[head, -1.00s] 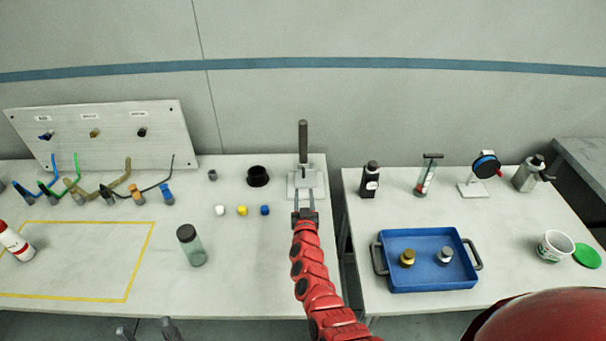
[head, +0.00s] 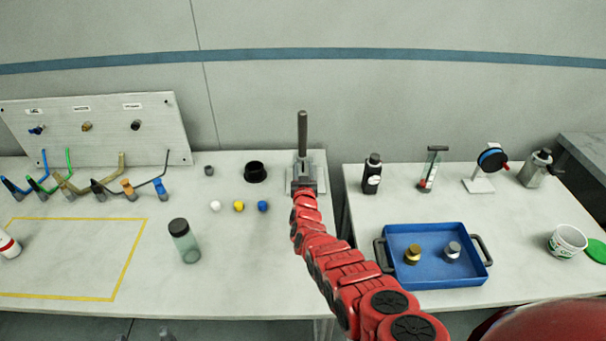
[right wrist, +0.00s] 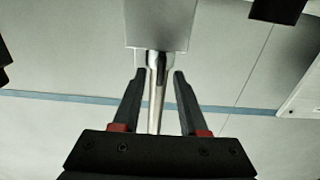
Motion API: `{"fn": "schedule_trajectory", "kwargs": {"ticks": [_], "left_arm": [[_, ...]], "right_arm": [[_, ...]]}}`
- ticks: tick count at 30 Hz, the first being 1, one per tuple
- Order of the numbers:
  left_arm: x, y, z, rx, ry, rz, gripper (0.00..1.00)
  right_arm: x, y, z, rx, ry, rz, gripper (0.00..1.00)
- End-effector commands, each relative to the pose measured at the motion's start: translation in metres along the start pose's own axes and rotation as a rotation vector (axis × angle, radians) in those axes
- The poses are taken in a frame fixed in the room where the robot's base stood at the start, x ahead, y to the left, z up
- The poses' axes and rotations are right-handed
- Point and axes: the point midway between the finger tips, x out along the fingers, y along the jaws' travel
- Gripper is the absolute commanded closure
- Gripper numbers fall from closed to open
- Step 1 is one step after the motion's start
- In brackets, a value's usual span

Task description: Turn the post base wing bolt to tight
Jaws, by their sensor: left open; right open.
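A dark upright post (head: 302,133) stands on a pale grey base plate (head: 320,172) at the right end of the left table. My right gripper (head: 303,187) is at the post base, and its arm hides much of it. In the right wrist view my right gripper (right wrist: 158,73) is open, with its fingers on either side of a shiny metal piece (right wrist: 154,105) below a grey block (right wrist: 158,28). Gaps show beside the metal piece. I cannot clearly make out the wing bolt's wings or its angle. My left gripper (head: 147,335) barely shows at the bottom edge, open and empty.
A black cup (head: 255,173) and white, yellow and blue caps (head: 239,206) lie left of the post. A gap separates the right table, which holds a blue tray (head: 410,275). Hooked tools lie at left.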

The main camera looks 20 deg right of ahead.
Motion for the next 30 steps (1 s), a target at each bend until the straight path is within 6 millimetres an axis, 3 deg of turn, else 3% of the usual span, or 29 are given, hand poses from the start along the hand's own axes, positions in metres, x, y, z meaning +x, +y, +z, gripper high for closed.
{"fn": "schedule_trajectory", "kwargs": {"ticks": [10,17,30], "left_arm": [[-0.0025,0.0001,0.0004,0.0,0.0,0.0,0.34],[-0.0025,0.0001,0.0004,0.0,0.0,0.0,0.34],[-0.0031,0.0002,0.0005,0.0,0.0,0.0,0.34]], "right_arm": [[0.0027,-0.0004,-0.0017,0.001,0.001,0.0,0.57],[0.0026,-0.0004,-0.0015,0.001,0.001,0.0,0.99],[0.002,0.0001,0.0006,0.013,-0.003,0.0,1.0]]}}
